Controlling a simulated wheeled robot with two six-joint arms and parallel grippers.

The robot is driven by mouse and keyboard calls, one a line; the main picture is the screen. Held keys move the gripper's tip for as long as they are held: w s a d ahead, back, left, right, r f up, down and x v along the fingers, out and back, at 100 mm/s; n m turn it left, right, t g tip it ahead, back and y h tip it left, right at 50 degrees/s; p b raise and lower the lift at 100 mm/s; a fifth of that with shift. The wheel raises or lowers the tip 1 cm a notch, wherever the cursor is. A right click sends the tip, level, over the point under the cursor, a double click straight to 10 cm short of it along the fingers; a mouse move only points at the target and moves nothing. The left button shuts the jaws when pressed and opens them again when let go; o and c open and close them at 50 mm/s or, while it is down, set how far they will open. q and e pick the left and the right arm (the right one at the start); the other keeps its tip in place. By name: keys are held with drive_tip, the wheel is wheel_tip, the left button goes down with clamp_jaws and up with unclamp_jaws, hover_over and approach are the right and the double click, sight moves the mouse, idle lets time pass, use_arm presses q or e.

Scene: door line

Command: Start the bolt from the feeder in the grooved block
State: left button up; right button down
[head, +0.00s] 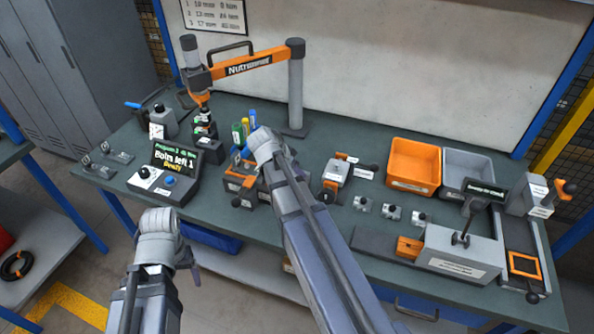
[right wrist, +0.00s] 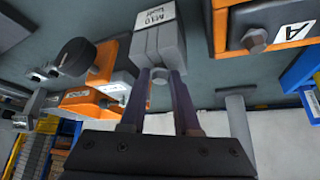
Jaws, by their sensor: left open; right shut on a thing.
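My right gripper (right wrist: 158,82) is shut on a small grey round-ended piece, which looks like the bolt (right wrist: 158,73). It is right at a light grey block (right wrist: 158,38) marked M10; whether the bolt touches it or sits in it I cannot tell. In the head view my right forearm hides this gripper and the block. An orange block with a bolt head and an A label (right wrist: 262,40) is to the right in the wrist view; I cannot tell which block is the grooved one. My left gripper (head: 194,274) is open, low in front of the bench, mostly hidden by its wrist.
A display (head: 176,159) reads "Bolts left 1" and "Ready". An orange-armed tool stand (head: 296,90) is behind my right arm. An orange clamp (head: 337,172), small parts, an orange bin (head: 413,163) and a grey bin (head: 466,168) are to the right.

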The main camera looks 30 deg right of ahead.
idle(0.6)
drive_tip(key=shift+c, duration=0.8)
unclamp_jaws()
drive_tip(key=shift+r+p, duration=3.1)
drive_tip(key=shift+f, duration=0.15)
wheel_tip(320, 180, down, 6)
drive_tip(key=b, duration=0.5)
drive_tip(key=shift+r+b, duration=0.25)
drive_tip(key=shift+b, duration=0.15)
